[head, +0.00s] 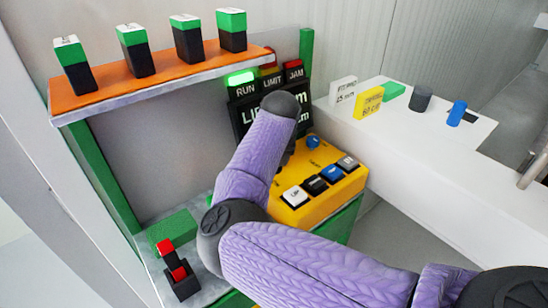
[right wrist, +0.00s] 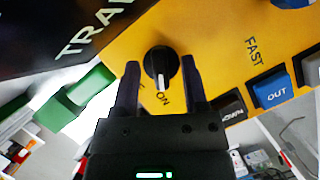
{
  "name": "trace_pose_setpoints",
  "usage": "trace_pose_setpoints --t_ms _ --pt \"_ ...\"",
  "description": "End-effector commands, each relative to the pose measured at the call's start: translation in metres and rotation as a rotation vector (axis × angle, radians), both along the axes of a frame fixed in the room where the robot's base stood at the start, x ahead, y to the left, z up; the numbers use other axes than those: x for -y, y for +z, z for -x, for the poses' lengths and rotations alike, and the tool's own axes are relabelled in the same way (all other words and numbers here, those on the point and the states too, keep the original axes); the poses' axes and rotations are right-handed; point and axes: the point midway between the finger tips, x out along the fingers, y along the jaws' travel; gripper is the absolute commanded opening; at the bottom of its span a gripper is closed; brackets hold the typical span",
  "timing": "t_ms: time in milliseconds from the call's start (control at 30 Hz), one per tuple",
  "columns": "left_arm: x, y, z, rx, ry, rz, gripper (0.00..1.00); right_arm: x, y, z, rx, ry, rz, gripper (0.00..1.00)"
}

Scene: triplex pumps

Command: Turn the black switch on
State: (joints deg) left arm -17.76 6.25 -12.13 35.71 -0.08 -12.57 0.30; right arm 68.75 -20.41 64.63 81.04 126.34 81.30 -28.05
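The black switch (right wrist: 161,64) is a round knob on the yellow panel in the right wrist view. Its white pointer line faces down, at the "ON" label. A second label is mostly hidden by the left finger. My right gripper (right wrist: 161,76) is open, with one finger on each side of the knob. The fingers are close to its edges; I cannot tell whether they touch. In the head view my purple right arm reaches over the yellow panel (head: 335,188) and hides the switch and most of the gripper. My left gripper is not in view.
The panel carries a blue knob (head: 313,142) and several push buttons, including a blue OUT button (right wrist: 276,93). A display stands behind, with a lit green RUN lamp (head: 240,77). An orange shelf (head: 105,92) holds several green-black blocks. A red-black lever (head: 176,270) stands at left.

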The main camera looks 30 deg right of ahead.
Motion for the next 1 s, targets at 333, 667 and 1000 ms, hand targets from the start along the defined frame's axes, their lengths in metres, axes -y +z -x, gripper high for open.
trace_pose_setpoints --t_ms 333,667,1000 --pt "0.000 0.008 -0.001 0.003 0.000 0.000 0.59 -0.003 0.022 0.006 0.004 -0.002 0.001 0.56" --pt "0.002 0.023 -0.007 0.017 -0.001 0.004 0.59 -0.014 0.087 0.032 0.001 0.000 0.002 0.56" --pt "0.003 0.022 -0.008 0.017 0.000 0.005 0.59 -0.016 0.092 0.034 0.000 0.000 0.000 0.56"
